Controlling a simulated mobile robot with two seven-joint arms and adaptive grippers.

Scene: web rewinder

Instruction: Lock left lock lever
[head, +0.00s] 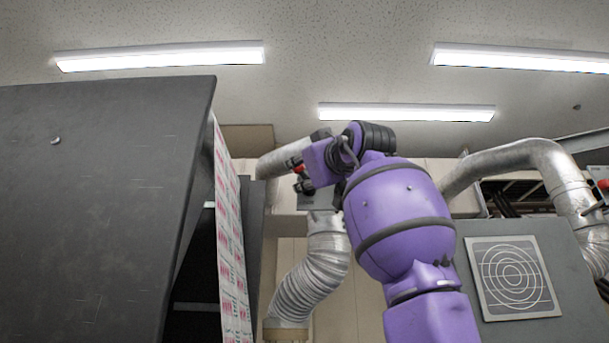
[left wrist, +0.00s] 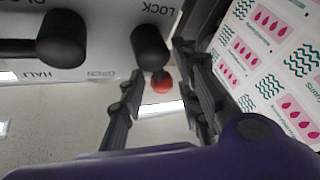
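In the left wrist view, a black-knobbed lever (left wrist: 150,46) stands out from a white panel with an upside-down LOCK label above it and an OPEN label below left. My left gripper (left wrist: 160,65) is open, with its two dark fingers on either side of this knob's lower end. No clear grip on the knob shows, and I cannot tell whether a finger touches it. In the head view my left gripper (head: 303,184) is small, at the end of my purple arm, and the lever cannot be made out there. My right gripper is not in view.
A second black-knobbed lever (left wrist: 62,38) is left of the first, above a HALT label. A small red knob (left wrist: 161,82) shows between my fingers. A printed web (head: 230,235) hangs beside a large dark panel (head: 90,200). Silver ducts (head: 312,275) stand behind my arm.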

